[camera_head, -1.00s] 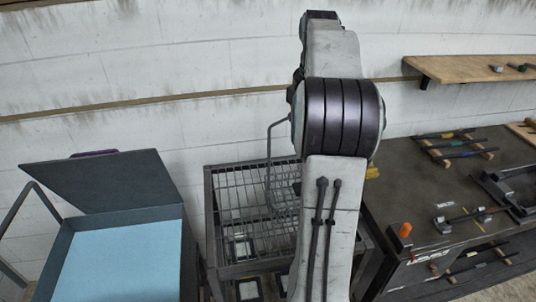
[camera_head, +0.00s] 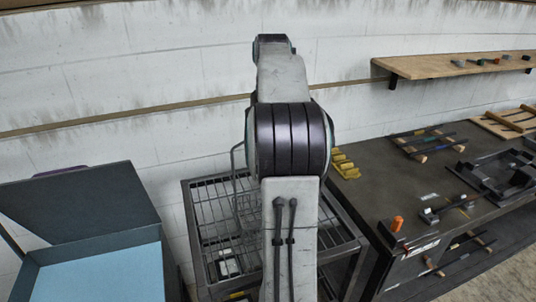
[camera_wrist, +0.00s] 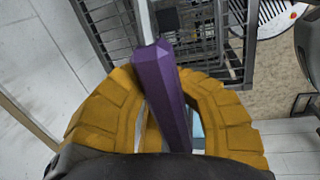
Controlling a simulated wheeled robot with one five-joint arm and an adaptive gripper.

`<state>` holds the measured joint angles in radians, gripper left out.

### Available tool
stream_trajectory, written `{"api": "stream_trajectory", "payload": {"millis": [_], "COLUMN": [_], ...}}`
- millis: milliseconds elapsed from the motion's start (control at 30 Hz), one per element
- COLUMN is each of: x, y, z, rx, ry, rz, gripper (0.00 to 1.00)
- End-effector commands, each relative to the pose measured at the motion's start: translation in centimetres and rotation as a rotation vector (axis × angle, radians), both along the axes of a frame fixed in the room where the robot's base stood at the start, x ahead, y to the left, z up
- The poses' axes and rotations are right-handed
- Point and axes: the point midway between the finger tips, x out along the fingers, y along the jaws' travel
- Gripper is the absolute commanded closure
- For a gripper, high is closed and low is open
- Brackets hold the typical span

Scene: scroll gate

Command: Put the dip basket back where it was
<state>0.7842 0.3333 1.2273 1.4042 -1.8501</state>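The dip basket is a grey wire basket (camera_head: 246,205) with a tall bent rod handle, partly hidden behind my arm in the head view. It shows over the wire-topped rack (camera_head: 200,225); I cannot tell whether it rests on the rack or hangs above it. In the wrist view, my gripper (camera_wrist: 160,88) has its orange fingers closed around the basket's purple grip (camera_wrist: 160,75), with the metal rod running on from it. My gripper is hidden behind the arm in the head view.
A tank (camera_head: 95,255) with light-blue contents and a raised dark lid (camera_head: 80,205) stands at left. A dark workbench (camera_head: 390,185) with tools, yellow blocks (camera_head: 343,164) and an orange-topped item (camera_head: 397,224) is close on the right. A wooden shelf (camera_head: 440,65) is on the wall.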

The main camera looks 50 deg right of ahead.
Motion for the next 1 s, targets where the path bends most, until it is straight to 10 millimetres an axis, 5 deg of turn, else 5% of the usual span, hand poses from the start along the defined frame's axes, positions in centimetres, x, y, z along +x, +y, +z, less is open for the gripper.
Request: {"api": "stream_trajectory", "payload": {"millis": [533,867,1000], "x": [-0.04,-0.05,-0.05], "y": [-0.21,-0.19,-0.19], "z": [-0.86,-1.0,-1.0], "rx": [-0.004,-0.001,-0.001], "ry": [-0.004,0.0,0.0], "rz": [-0.002,-0.002,-0.002], "gripper": [1.0,0.7,0.7]}}
